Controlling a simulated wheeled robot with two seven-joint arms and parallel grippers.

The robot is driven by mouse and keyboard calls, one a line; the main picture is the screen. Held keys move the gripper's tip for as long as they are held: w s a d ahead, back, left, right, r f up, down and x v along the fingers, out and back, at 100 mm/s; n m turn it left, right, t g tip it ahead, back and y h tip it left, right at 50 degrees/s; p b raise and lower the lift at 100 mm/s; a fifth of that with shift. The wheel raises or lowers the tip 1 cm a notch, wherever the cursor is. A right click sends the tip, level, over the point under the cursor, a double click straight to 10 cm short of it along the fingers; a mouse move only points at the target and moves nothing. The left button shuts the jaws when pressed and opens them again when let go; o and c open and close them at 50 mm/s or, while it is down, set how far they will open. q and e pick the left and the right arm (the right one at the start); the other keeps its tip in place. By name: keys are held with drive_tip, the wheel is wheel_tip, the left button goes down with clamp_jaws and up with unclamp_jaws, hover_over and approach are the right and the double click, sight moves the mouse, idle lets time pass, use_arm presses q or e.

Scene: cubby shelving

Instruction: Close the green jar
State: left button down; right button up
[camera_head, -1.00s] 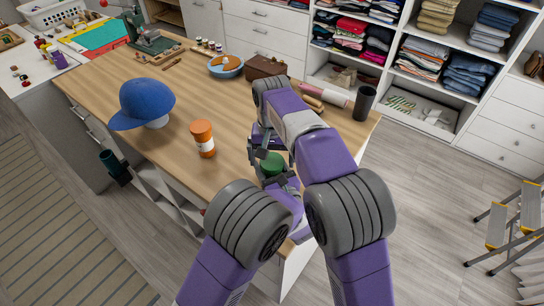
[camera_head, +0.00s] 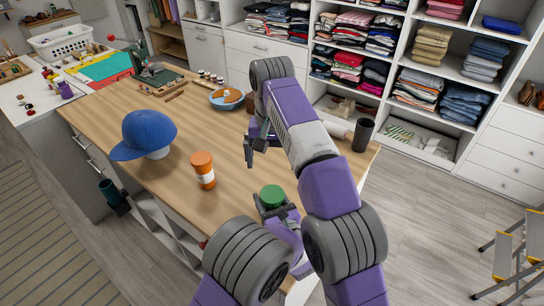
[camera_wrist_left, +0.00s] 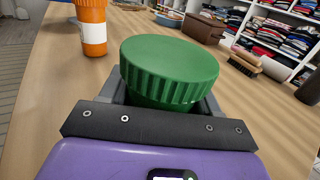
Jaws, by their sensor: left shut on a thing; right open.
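The green jar (camera_head: 272,193) is at the near right end of the wooden table, held in my left gripper (camera_head: 275,209). In the left wrist view, its wide ribbed green lid (camera_wrist_left: 170,62) sits on top, above the fingers. The jar's body below the lid is mostly hidden by the gripper, so I cannot tell how tightly the lid is seated. My right gripper (camera_head: 257,152) is open and empty, raised above and behind the jar, apart from it.
An orange bottle with a white label (camera_head: 203,170) stands left of the jar. A blue cap (camera_head: 146,134) on a stand is further left. A blue bowl (camera_head: 226,97) and a dark cup (camera_head: 363,135) are toward the back. The middle of the wooden table (camera_head: 190,115) has clear room.

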idle(0.4)
use_arm(q)
drive_tip(key=shift+c, duration=0.8)
unclamp_jaws()
drive_tip(key=shift+r, duration=0.1)
wheel_tip(320, 180, up, 10)
drive_tip(key=p, duration=0.3)
